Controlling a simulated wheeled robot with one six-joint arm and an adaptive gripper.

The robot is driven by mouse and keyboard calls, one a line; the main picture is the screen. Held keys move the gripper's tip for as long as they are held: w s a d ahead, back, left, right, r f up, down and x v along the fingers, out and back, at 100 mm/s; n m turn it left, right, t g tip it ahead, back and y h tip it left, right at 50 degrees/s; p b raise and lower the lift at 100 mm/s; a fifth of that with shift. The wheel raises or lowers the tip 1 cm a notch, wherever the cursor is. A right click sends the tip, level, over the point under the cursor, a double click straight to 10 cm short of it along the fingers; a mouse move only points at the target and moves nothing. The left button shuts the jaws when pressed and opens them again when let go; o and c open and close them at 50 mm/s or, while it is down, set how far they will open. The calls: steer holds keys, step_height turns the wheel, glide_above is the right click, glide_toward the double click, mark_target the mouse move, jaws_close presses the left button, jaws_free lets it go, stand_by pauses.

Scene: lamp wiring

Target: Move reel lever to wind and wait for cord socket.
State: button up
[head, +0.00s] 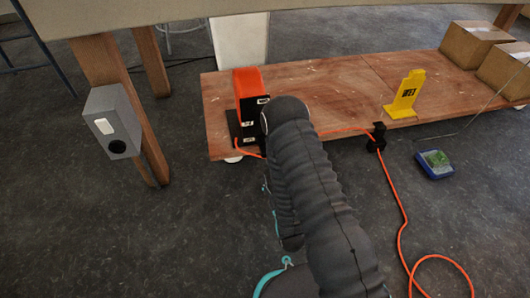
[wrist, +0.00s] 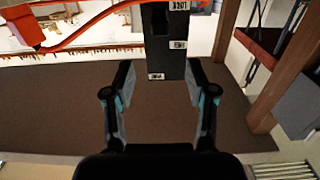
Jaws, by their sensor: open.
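The reel (head: 247,84) is orange with a black panel and stands at the near left of the wooden platform in the head view. In the wrist view its black panel (wrist: 172,58) carries white labels and a dark slot. I cannot make out the lever clearly. My gripper (wrist: 159,78) is open and empty, its fingers on either side of the panel's lower end, with no contact clear. In the head view my arm hides the gripper. An orange cord (wrist: 85,34) leads to an orange block (wrist: 20,27), possibly the cord socket, at the upper left.
A grey box (head: 112,120) with a white plate and a dark round opening is on a wooden post (head: 138,100). A blue tray (head: 434,165) lies on the floor.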

mark_target(262, 146)
steer(key=p+x, duration=0.3)
steer(key=x, duration=1)
steer(key=shift+w, duration=0.25)
jaws_close()
